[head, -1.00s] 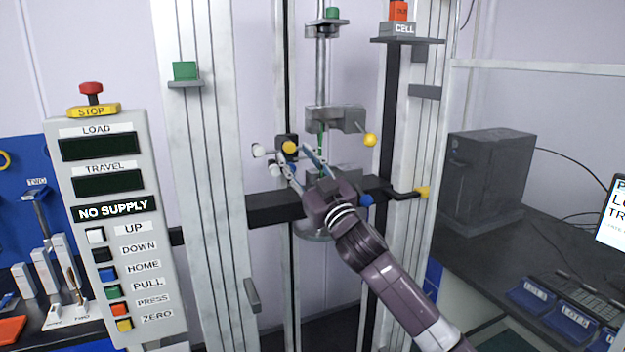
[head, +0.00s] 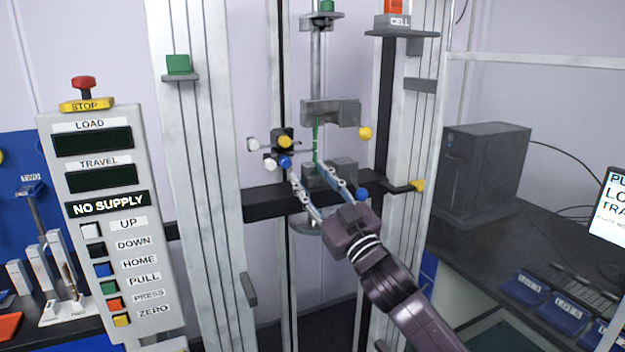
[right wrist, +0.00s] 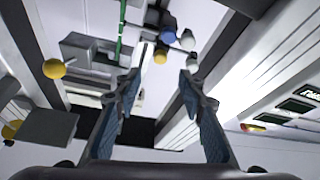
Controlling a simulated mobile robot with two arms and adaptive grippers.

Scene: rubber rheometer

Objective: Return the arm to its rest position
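My right gripper (head: 309,178) is open, its two fingers spread and nothing between them. It is in front of the testing machine's black crossbar (head: 262,204), just below the cluster of coloured knobs (head: 281,146). A thin green strip (head: 315,143) stands upright between the grey upper clamp (head: 330,111) and the grey lower clamp (head: 340,170), behind the fingers. In the right wrist view the open fingers (right wrist: 165,68) point towards the knobs, and the strip (right wrist: 121,28) is left of them. My left gripper is not in view.
The control panel (head: 142,227) with a red stop button (head: 83,84) stands at the left. A white column (head: 190,150) rises beside it. A dark box (head: 487,170) and blue bins (head: 563,312) are on the bench at the right. A yellow-tipped lever (head: 416,186) sticks out nearby.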

